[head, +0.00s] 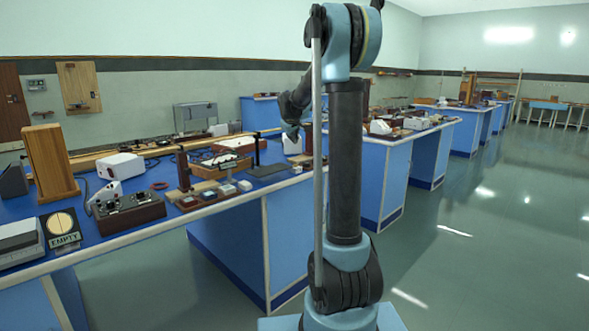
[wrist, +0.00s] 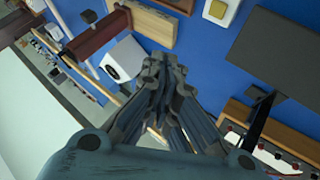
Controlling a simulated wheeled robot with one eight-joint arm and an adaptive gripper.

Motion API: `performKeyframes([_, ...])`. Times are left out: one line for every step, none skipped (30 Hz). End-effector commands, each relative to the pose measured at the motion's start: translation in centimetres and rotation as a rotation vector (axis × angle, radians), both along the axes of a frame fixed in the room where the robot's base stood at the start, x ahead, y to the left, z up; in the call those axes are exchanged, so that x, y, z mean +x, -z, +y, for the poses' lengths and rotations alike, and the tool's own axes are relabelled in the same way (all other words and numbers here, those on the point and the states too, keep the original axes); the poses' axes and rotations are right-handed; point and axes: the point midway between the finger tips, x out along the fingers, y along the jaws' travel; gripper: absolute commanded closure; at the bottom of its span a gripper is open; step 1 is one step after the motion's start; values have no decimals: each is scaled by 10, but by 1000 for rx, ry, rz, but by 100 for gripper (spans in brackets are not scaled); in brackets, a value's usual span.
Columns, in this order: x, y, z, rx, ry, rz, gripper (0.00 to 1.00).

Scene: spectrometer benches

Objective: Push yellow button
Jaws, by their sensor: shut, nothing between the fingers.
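My gripper (wrist: 168,75) is shut and empty, its dark fingers together above the blue bench top. In the head view my gripper (head: 292,130) hangs over the near bench, partly behind my own arm. No plainly yellow button can be made out.
A white box (wrist: 122,60) stands beside the fingers. A dark flat plate on a stand (wrist: 272,52) is at the right. The blue bench (head: 225,222) also holds a wooden block (head: 50,163) and a panel with knobs (head: 128,212). The floor (head: 480,240) at right is clear.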

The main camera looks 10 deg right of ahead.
Motion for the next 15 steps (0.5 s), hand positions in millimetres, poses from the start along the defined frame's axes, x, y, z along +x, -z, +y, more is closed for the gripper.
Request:
performKeyframes([0,0,0,0,0,0,100])
performKeyframes([0,0,0,0,0,0,100])
performKeyframes([0,1,0,0,0,0,100])
performKeyframes([0,1,0,0,0,0,100])
performKeyframes([0,2,0,0,0,0,100])
performKeyframes([0,4,0,0,0,0,100])
performKeyframes([0,6,0,1,1,0,100])
performKeyframes([0,8,0,0,1,1,100])
performKeyframes([0,12,0,0,1,1,100])
performKeyframes([0,14,0,0,1,1,100])
performKeyframes([0,17,0,0,1,1,100])
performKeyframes([0,22,0,0,1,1,100])
performKeyframes([0,26,0,0,1,1,100])
performKeyframes([0,29,0,0,1,1,100])
performKeyframes([0,34,0,0,1,1,100])
